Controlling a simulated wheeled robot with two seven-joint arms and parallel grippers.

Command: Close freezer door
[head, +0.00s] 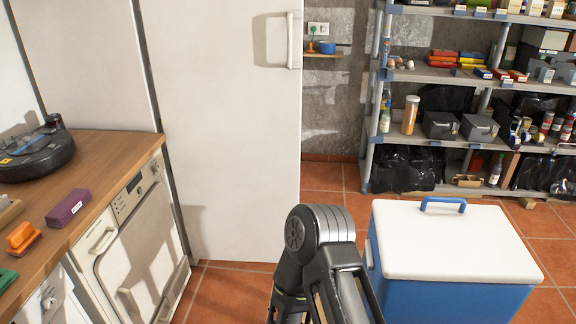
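The tall white door (225,130) stands upright at the centre left and has a vertical white handle (294,41) near its right edge. It appears swung out from the tall white body (85,60) behind the counter, with its broad face toward me. The interior is hidden, and so is how wide the door stands. One of my arms rises from the bottom centre, its joint in front of the floor to the right of the door's lower corner. Neither gripper can be made out, and I see no contact with the door.
A wooden counter (110,160) with a black round device (36,150) and a white appliance (140,245) below runs along the left. A blue cooler with a white lid (450,240) stands at right. Loaded shelves (445,75) stand behind. Tiled floor (330,190) is clear between.

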